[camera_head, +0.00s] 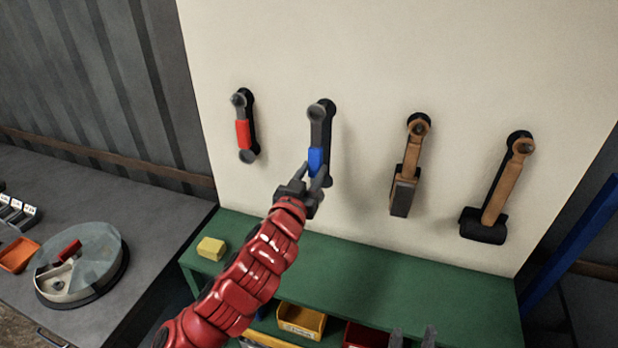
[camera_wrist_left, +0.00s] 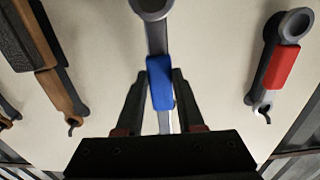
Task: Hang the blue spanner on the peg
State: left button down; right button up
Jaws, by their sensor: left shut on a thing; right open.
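The blue spanner (camera_head: 316,158) is grey metal with a blue grip. It hangs roughly upright close to the cream board, with its upper ring over the top of a dark spanner-shaped patch. My left gripper (camera_head: 314,178) is shut on its blue grip. The left wrist view looks upside down and shows the blue grip (camera_wrist_left: 160,83) between the fingers, with a ring beyond. The peg for it is hidden, so I cannot tell whether the ring is around it. My right gripper (camera_head: 412,338) is open and empty at the bottom edge, with only its fingertips showing.
A red-gripped spanner (camera_head: 242,133) hangs to the left. A wooden-handled hammer (camera_head: 405,175) and a mallet (camera_head: 497,195) hang to the right. Below is a green bench (camera_head: 400,285) with a yellow block (camera_head: 211,248). A round clear-lidded container (camera_head: 80,265) stands on the grey table.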

pick_arm(q)
jog(key=shift+w+d+f, duration=0.1)
jog(key=shift+w, duration=0.3)
jog(key=shift+x, duration=1)
jog(key=shift+w+d+f+b, duration=0.25)
jog(key=shift+w+f+b, duration=0.3)
jog(key=shift+w+b, duration=0.2)
jog(key=shift+c, duration=2.2)
grip_release()
jog(key=shift+s+f, duration=0.1)
